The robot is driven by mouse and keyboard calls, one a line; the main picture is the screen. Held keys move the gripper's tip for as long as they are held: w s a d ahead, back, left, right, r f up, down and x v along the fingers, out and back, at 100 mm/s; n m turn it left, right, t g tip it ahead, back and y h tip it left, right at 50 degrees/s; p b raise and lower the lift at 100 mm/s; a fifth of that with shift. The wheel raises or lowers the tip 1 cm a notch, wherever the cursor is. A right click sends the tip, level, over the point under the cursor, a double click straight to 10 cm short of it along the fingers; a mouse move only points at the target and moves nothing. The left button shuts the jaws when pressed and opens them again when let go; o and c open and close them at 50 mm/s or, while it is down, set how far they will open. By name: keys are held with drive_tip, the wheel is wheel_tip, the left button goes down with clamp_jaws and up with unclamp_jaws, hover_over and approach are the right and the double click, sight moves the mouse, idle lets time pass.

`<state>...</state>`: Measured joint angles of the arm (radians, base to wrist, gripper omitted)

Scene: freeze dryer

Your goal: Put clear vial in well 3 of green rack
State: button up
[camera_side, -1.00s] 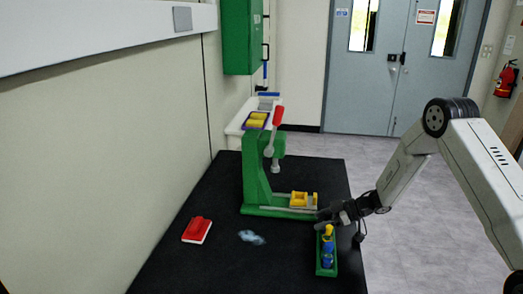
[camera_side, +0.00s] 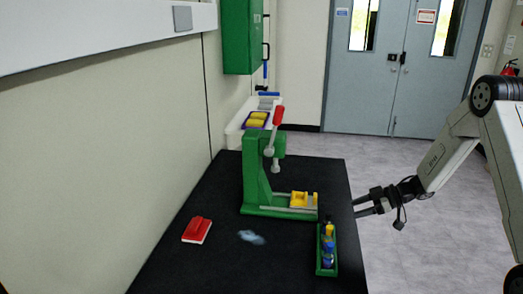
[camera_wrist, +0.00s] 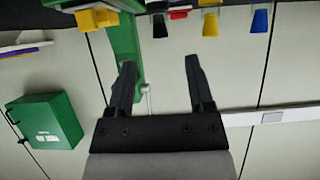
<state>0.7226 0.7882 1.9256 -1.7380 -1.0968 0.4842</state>
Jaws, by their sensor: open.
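The green rack (camera_side: 327,270) stands near the right edge of the black table in the side view. It holds a row of small yellow, dark and blue items. I cannot single out a clear vial or tell which well is which at this size. My gripper (camera_side: 356,208) is open, with nothing visible between its fingers. It is at the table's right edge, beyond the rack and clear of it. In the wrist view the open fingers (camera_wrist: 158,80) point at the wall, with tapered black, yellow and blue items at the top edge.
A green press (camera_side: 252,185) with a yellow block (camera_side: 303,199) stands behind the rack. Much of the near table is clear.

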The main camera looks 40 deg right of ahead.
drive_tip(key=shift+s+d+r, duration=0.1)
drive_tip(key=shift+s+d, duration=0.05)
idle(0.5)
drive_tip(key=w+a+r+m+h, duration=0.3)
drive_tip(key=a+r+m+h, duration=0.2)
drive_tip(key=h, duration=0.3)
drive_tip(key=s+a+m+g, duration=0.2)
drive_tip(key=s+a, duration=0.3)
drive_tip(key=s, duration=0.3)
drive_tip(key=s+a+m+g, duration=0.2)
drive_tip(key=s+a+g, duration=0.2)
drive_tip(key=s+a, duration=0.2)
drive_tip(key=s, duration=0.2)
drive_tip(key=shift+s+a+r+h, duration=0.15)
drive_tip(key=shift+s+a+h, duration=0.15)
drive_tip(key=shift+h, duration=0.1)
